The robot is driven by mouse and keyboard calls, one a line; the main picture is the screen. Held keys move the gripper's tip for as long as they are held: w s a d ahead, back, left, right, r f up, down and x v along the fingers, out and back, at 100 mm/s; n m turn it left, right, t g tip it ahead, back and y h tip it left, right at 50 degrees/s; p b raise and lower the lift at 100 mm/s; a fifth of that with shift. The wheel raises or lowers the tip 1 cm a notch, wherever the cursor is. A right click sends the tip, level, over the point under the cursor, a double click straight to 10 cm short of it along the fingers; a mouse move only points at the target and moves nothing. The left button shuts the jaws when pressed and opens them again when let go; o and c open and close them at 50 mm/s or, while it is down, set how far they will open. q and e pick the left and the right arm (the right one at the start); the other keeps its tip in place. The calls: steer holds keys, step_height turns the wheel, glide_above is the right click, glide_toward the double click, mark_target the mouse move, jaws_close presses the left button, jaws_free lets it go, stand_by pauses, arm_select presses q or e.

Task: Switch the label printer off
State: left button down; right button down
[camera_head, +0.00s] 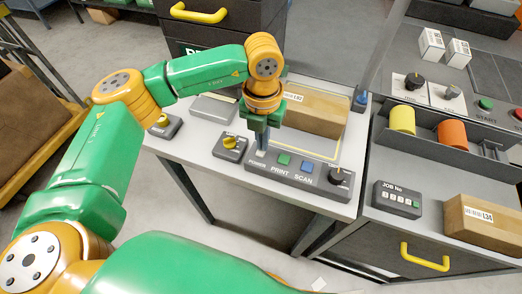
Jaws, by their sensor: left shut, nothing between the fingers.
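The label printer's control panel (298,176) is a dark grey strip along the front of the light table. It carries a POWER marking at its left end, a green PRINT button (284,160), a blue SCAN button (307,166) and a black knob (339,176). My left gripper (262,150) points down over the POWER end of the panel, shut and empty. Its fingertips are at or just above the power switch, which they mostly hide. I cannot tell whether they touch it or how the switch is set. My right gripper is not in view.
A small box with a yellow knob (231,145) stands just left of the panel. A cardboard box (313,110) lies behind it. A second bench to the right holds a JOB No keypad (397,199), yellow and orange rolls, and another box (484,226).

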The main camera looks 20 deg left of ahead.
arm_select(q)
step_height(320, 180, up, 7)
steer(key=p, duration=0.4)
steer(key=shift+p, duration=0.35)
